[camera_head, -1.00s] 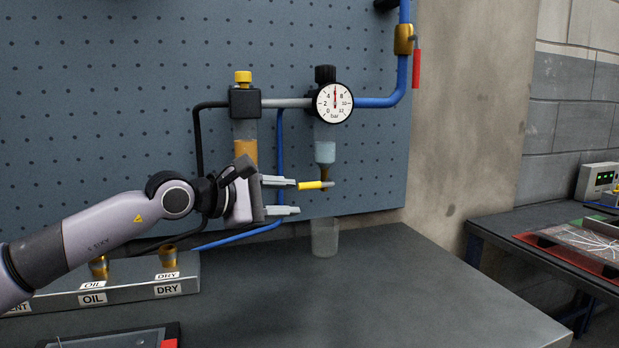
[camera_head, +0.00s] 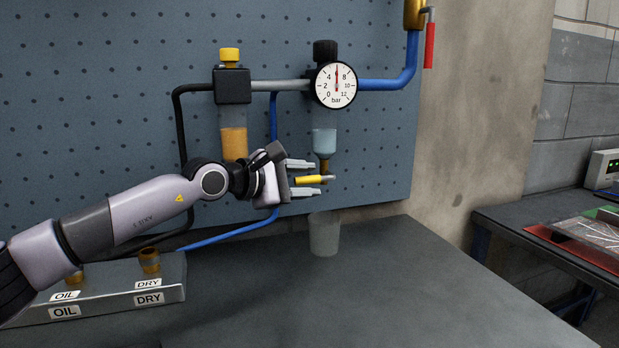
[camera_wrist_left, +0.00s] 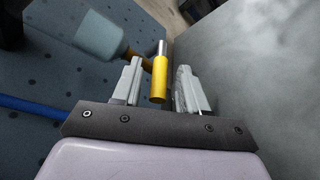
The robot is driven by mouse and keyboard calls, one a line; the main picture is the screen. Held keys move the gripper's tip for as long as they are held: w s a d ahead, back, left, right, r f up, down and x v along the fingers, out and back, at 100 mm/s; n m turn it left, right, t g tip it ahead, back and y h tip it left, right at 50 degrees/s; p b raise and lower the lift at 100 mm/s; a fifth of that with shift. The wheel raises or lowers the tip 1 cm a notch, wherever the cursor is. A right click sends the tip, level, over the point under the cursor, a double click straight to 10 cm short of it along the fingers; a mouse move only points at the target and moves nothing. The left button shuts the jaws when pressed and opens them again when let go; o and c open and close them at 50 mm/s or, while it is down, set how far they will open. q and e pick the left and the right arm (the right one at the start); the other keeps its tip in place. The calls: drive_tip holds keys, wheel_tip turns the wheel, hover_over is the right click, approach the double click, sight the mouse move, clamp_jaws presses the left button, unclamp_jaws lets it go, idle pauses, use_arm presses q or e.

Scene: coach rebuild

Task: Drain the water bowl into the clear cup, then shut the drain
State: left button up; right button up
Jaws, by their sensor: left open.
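The water bowl (camera_head: 324,142) hangs under the round pressure gauge and holds pale blue liquid. Below it is a brass drain with a yellow lever (camera_head: 310,180) that sticks out to the left, about level. The clear cup (camera_head: 324,235) stands on the bench beneath the drain; no water can be made out in it. My left gripper (camera_head: 310,179) is open, with one finger above the yellow lever and one below it. In the left wrist view the lever (camera_wrist_left: 159,78) lies between the two fingers, with a gap on each side. My right gripper is not in view.
An amber oil bowl (camera_head: 233,142) hangs left of the water bowl. A labelled metal block (camera_head: 120,300) with brass fittings sits at the bench's left. Blue hose runs behind my arm. The bench (camera_head: 400,290) right of the cup is clear.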

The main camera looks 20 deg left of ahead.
use_arm(q)
drive_tip(key=shift+w+d+f, duration=0.15)
drive_tip(key=shift+w+d, duration=0.25)
drive_tip(key=shift+w, duration=0.15)
drive_tip(key=shift+c, duration=0.2)
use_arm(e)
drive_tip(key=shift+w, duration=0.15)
